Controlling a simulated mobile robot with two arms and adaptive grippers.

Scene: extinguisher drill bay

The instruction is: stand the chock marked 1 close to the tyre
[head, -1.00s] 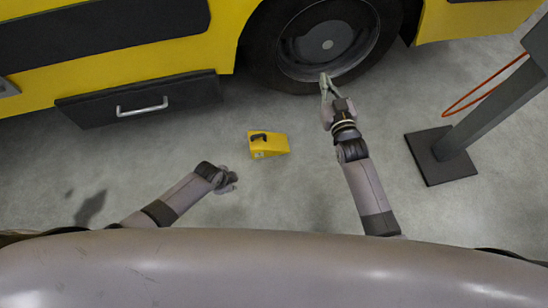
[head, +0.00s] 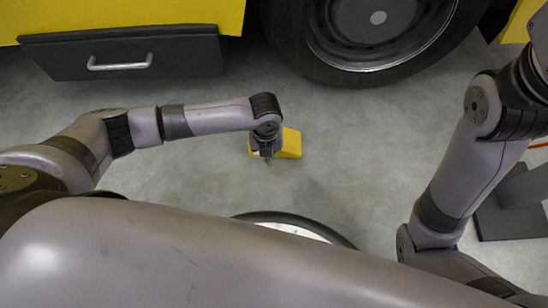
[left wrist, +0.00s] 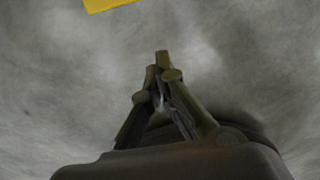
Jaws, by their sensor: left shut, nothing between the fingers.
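The yellow chock (head: 291,143) lies on the floor in the middle of the head view, partly hidden behind my left gripper. Its number and handle cannot be seen now. My left gripper (head: 267,160) points down in front of the chock, shut and empty. In the left wrist view the shut fingers (left wrist: 163,75) are over bare floor, and a corner of the chock (left wrist: 108,4) shows at the top edge, apart from them. The black tyre (head: 290,45) stands beyond the chock, with floor between them. My right arm rises at the right, and its gripper is out of frame.
A dark drawer box (head: 125,55) with a handle hangs under the yellow vehicle (head: 120,14) at the upper left. A dark stand base (head: 512,208) is on the floor at the right. The floor between chock and tyre is clear.

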